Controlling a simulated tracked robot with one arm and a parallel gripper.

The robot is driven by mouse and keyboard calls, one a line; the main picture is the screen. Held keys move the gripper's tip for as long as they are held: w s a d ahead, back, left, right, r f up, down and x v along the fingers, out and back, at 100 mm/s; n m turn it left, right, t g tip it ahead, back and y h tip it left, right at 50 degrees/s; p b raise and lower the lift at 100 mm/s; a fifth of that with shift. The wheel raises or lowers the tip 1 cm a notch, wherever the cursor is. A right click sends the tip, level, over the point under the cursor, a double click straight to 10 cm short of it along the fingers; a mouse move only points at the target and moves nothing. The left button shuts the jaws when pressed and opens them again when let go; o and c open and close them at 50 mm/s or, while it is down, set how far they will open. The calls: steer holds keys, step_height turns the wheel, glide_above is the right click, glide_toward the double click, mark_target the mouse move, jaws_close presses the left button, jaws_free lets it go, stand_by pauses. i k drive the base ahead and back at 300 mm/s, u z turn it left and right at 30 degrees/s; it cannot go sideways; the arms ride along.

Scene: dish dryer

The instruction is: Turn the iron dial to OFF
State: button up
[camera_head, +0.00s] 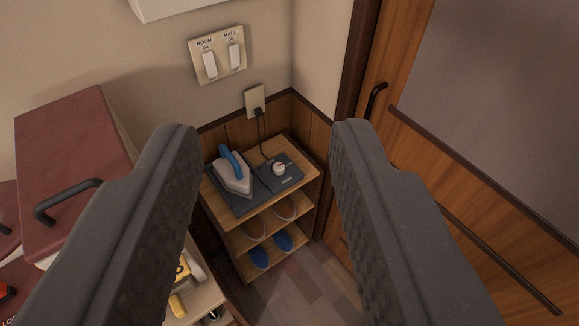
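The iron (234,172), grey-white with a blue handle, rests on a dark base on top of a small wooden shelf in the corner. The iron dial (279,169) is a small round white knob on the dark panel just right of the iron. Its pointer and markings are too small to read. My gripper (259,142) is open and empty, its two dark fingers wide apart. The iron and dial show between the fingers, farther off; neither finger appears to touch them.
The wooden shelf (235,224) holds shoes on lower levels. A cord runs to a wall outlet (255,101). Room and hall switches (218,55) are above. A wooden door (470,190) with a dark handle (376,99) stands right. A red-fronted cabinet (70,150) is left. Some floor (300,285) is clear.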

mark_target(279, 168)
steer(key=i, duration=1)
